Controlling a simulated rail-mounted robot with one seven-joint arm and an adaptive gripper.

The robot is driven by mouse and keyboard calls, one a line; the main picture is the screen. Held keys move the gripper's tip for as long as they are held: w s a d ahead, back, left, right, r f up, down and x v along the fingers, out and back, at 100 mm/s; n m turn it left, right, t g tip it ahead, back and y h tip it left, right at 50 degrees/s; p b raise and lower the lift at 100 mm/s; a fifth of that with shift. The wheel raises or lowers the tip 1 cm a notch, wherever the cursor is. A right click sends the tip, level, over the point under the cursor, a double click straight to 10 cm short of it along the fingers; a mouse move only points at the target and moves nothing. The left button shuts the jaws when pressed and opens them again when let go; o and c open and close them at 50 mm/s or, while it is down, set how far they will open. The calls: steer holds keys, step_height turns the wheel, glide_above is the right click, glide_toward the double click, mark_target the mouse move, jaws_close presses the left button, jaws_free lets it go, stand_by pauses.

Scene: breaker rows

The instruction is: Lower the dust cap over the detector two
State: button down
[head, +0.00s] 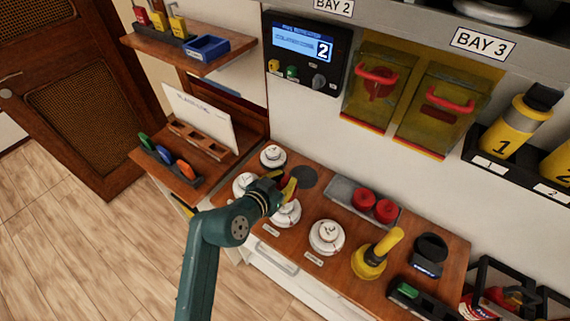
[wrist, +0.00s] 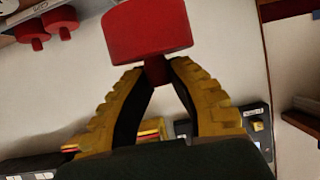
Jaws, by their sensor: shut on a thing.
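My gripper (head: 286,188) is above the wooden counter, among the white round detectors. In the wrist view its yellow ribbed fingers (wrist: 155,68) are shut on the narrow stem of a red dust cap (wrist: 148,30). The cap's broad part extends beyond the fingertips. White detectors show at the back (head: 273,155), left (head: 243,183), below my gripper (head: 287,214) and to the right (head: 326,236). My gripper partly covers the one below it. The labels are too small to read, so I cannot tell which is detector two.
A grey tray (head: 343,190) holds two more red caps (head: 375,206). A yellow plunger-shaped tool (head: 372,261) stands right of the detectors, near a dark stand (head: 429,252). A shelf (head: 190,52) overhangs at upper left.

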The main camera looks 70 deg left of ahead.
steer(key=shift+f, duration=0.2)
step_height(320, 180, down, 6)
steer(key=b, duration=0.5)
steer(key=shift+f+b, duration=1.2)
steer(key=shift+f, duration=0.2)
stand_by(1.4)
steer(key=c, duration=1)
jaws_free()
steer(key=shift+s, duration=0.1)
steer(key=v, duration=1.2)
steer(key=shift+d, duration=0.15)
